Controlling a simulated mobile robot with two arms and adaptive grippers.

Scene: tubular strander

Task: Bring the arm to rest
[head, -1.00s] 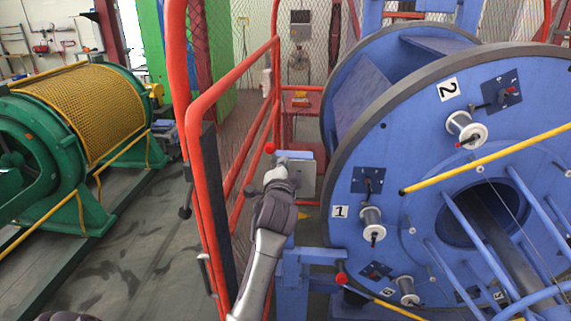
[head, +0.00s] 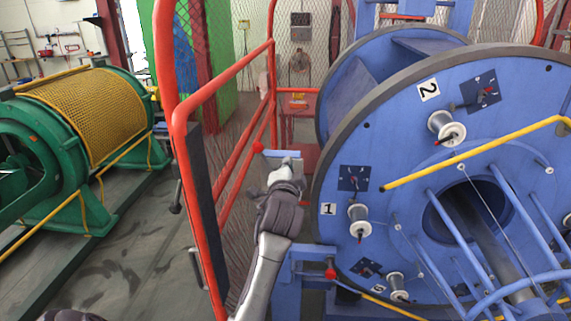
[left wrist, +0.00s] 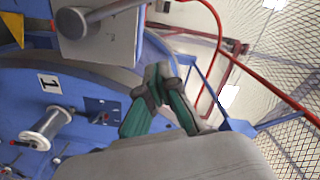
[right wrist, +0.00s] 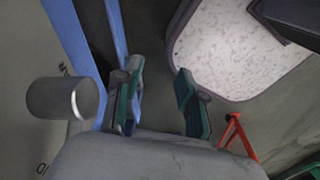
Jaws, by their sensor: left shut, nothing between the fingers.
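My left arm comes up from the bottom middle of the head view. Its gripper (head: 286,163) is raised beside the left edge of the big blue wheel (head: 400,130), in front of a blue bar. In the left wrist view my left gripper (left wrist: 158,72) has its fingertips together with nothing between them. A grey box with a lever (left wrist: 100,22) stands apart from it, at the upper left there. My right gripper (right wrist: 158,85) shows in the right wrist view with its two fingers apart and nothing between them. It is not clearly visible in the head view.
A red guard rail with mesh (head: 196,150) stands left of my left arm. The wheel carries several wire spools, such as one beside number 1 (head: 358,220), and a yellow bar (head: 470,155). A green machine (head: 75,130) stands at far left, with open floor (head: 130,250) between.

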